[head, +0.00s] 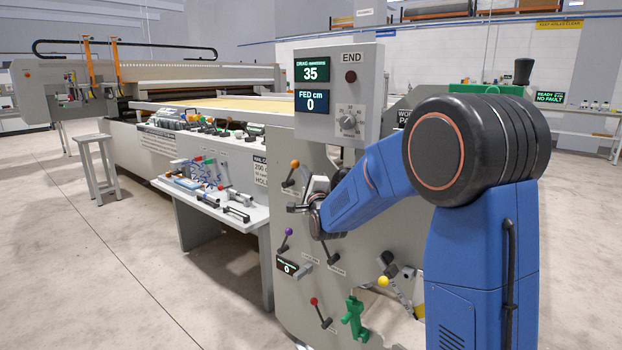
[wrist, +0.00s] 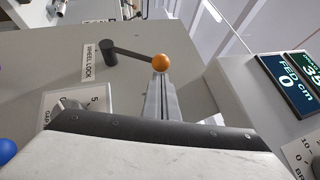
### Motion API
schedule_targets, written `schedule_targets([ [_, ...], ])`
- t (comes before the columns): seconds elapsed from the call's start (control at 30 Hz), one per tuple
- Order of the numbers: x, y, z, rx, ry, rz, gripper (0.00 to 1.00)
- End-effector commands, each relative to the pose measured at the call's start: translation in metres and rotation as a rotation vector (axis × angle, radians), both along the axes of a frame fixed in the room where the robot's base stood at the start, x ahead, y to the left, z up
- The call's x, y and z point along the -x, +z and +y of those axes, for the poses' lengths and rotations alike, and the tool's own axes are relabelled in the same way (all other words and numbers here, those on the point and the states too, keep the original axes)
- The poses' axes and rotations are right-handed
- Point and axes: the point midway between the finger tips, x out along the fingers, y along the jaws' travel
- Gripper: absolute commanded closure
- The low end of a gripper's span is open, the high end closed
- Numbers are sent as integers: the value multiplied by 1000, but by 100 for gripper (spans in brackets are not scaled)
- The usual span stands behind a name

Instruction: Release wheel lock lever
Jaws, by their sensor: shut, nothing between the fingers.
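The wheel lock lever is a dark arm with an orange ball knob (wrist: 161,62) on a grey panel, beside a label reading "WHEEL LOCK" (wrist: 88,62). In the wrist view its arm runs from a dark pivot (wrist: 108,46) at left to the knob at right. In the head view the orange knob (head: 295,163) shows on the upper left of the panel. My gripper (wrist: 162,79) is shut and empty, its fingertips pointing at the knob. I cannot tell whether they touch it. In the head view my gripper (head: 293,208) is just below the lever.
Other levers with purple (head: 288,231), red (head: 314,301) and yellow (head: 383,281) knobs stick out of the panel lower down. A display box (head: 363,98) overhangs above. A shelf with tools (head: 232,213) stands at left. Open floor lies further left.

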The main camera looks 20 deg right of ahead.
Motion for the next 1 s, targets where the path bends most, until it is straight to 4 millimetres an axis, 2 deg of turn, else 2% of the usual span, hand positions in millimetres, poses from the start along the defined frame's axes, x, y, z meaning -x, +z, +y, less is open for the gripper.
schedule_targets([
  [0.57, -3, 4, 2, 9, -1, 10, 100],
  [1.0, -17, 26, 13, 142, 0, 191, 100],
])
